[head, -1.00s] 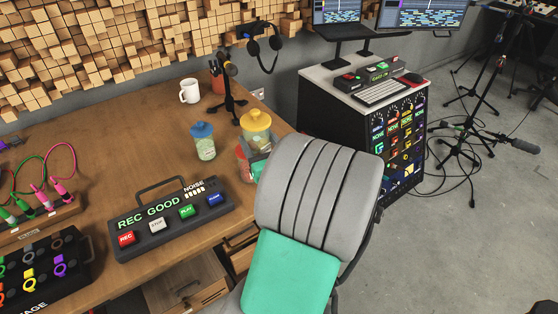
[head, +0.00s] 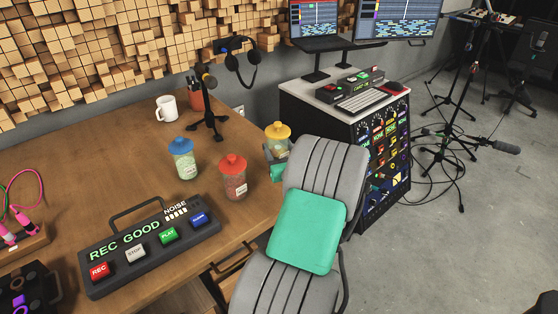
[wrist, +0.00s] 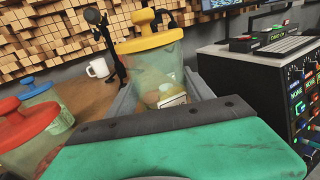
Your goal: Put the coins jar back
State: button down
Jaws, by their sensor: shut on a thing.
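The jar with the yellow lid (head: 278,132) is clear, with pale, gold-toned contents and a label. I take it for the coins jar, though its label is not readable. My gripper (head: 275,155) is shut on this jar near the right edge of the desk. In the wrist view, the yellow-lidded jar (wrist: 150,62) is upright or slightly tilted between the two grey fingers of my gripper (wrist: 160,88). My gripper hides its lower part, so I cannot tell whether it touches the desk.
A red-lidded jar (head: 234,183) stands left of the held jar, and a blue-lidded jar (head: 184,163) is farther left. A microphone stand (head: 208,115), white mug (head: 166,108) and sound panel (head: 150,250) are on the desk (head: 120,180). A rack cabinet (head: 340,120) stands to the right.

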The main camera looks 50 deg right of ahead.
aim_at(279, 156)
jog(key=shift+w+d+f, duration=0.1)
jog(key=shift+d+f, duration=0.1)
jog(key=shift+d, duration=0.05)
jog(key=shift+d+f+b, duration=0.15)
jog(key=shift+f+b, duration=0.45)
jog(key=shift+f, duration=1)
jog(key=shift+f, duration=0.2)
jog(key=shift+c, duration=2)
grip_release()
jog(key=shift+f, duration=0.1)
jog(key=shift+r, duration=0.25)
jog(key=v, duration=1.2)
